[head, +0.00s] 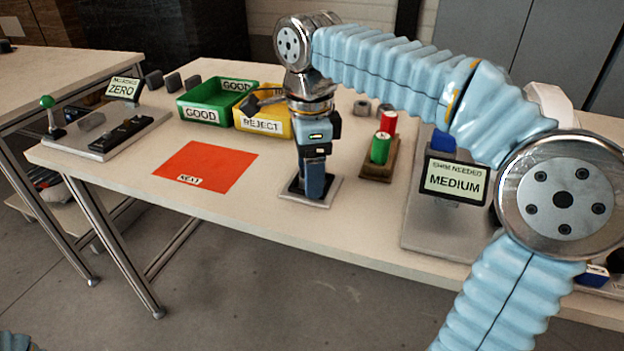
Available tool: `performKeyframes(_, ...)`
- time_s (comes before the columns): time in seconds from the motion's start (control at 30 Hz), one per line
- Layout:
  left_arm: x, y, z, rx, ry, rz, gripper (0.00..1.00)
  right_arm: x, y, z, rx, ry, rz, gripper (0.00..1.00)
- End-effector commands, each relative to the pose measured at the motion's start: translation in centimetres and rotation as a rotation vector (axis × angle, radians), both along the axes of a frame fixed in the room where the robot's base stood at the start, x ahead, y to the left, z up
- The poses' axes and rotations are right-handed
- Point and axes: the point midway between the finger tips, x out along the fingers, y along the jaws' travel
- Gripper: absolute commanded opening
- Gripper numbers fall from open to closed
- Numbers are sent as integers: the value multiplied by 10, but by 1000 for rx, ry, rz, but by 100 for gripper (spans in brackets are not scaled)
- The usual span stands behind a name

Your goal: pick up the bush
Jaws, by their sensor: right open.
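My right gripper (314,188) points straight down over a small grey plate (332,184) near the front edge of the table. Its dark blue fingers are open, seen nearly edge-on, and reach down close to the plate. No bush can be made out there; the fingers hide the middle of the plate, so I cannot tell whether one stands between them. Two small grey round pieces, one of them (362,109), lie further back on the table; I cannot tell whether they are bushes. My left gripper is out of view.
An orange-red NEXT mat (207,166) lies left of the plate. Green GOOD (208,105) and yellow REJECT (262,124) bins stand behind. A brown block with red and green cylinders (380,148) stands close right, then a MEDIUM sign (454,181). The table's front edge (262,228) is near.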

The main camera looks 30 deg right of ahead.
Motion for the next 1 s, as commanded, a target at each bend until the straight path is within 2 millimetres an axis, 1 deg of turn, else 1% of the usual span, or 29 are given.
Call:
performKeyframes(0.07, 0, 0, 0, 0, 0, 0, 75, 0, 0, 0, 0, 0, 0, 69)
performKeyframes(0.1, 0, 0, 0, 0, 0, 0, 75, 0, 0, 0, 0, 0, 0, 67)
performKeyframes(0.47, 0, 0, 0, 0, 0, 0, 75, 0, 0, 1, 0, 0, 1, 12)
performKeyframes(0.67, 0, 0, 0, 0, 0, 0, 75, 0, 0, 1, 0, 0, 1, 12)
performKeyframes(0.8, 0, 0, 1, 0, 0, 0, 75, 0, 0, 6, 0, -1, 1, 12)
performKeyframes(0.87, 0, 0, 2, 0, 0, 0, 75, 0, 0, 11, 1, -1, 1, 12)
performKeyframes(0.93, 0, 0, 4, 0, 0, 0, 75, 0, 1, 22, 1, -3, 2, 12)
performKeyframes(1.0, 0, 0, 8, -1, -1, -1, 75, 1, 1, 37, 1, -4, 2, 12)
